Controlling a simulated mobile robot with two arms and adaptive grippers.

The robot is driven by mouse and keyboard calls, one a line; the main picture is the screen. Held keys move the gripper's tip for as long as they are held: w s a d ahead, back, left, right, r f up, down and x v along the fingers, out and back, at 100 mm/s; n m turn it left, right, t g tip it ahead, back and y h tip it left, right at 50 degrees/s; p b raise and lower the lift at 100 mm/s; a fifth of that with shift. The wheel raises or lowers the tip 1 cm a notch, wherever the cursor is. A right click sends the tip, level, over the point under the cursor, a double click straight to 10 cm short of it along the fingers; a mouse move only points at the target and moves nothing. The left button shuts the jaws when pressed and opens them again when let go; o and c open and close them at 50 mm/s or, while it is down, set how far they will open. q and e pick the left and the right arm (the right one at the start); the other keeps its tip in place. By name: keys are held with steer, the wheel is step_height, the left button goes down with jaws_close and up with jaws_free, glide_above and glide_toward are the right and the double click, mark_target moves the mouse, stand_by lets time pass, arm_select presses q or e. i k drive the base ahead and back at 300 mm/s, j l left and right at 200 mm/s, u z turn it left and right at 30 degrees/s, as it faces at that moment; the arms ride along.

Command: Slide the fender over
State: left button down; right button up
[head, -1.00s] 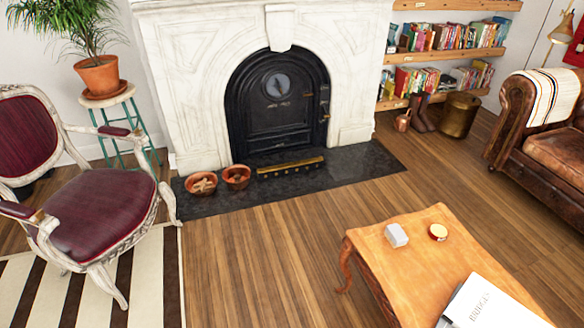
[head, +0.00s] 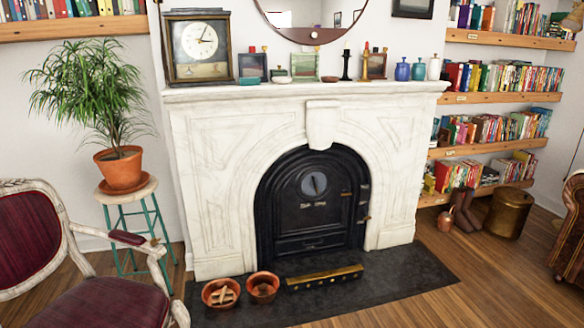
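The fender (head: 324,277) is a low brass-coloured bar with a row of dark holes along its front. It lies on the dark stone hearth (head: 400,284), in front of the black arched fireplace door (head: 311,205). The fireplace has a white marble surround (head: 205,190). Two terracotta bowls stand on the hearth left of the fender: the nearer-left bowl (head: 221,294) holds brown pieces, and the other bowl (head: 262,287) sits close to the fender's left end. Neither of my grippers shows in the head view.
A maroon armchair (head: 105,301) stands at the lower left, and a potted plant (head: 120,168) on a teal-legged stool (head: 138,212) is behind it. A brass bucket (head: 509,212) and boots (head: 465,215) stand at the right. The hearth's right part is bare.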

mark_target(349, 274)
steer(key=i+j, duration=0.15)
steer(key=i, duration=0.4)
steer(key=i+j+z, duration=0.15)
steer(key=i, duration=0.4)
steer(key=i+j, duration=0.25)
steer(key=i, duration=0.25)
steer(key=l+z, duration=0.05)
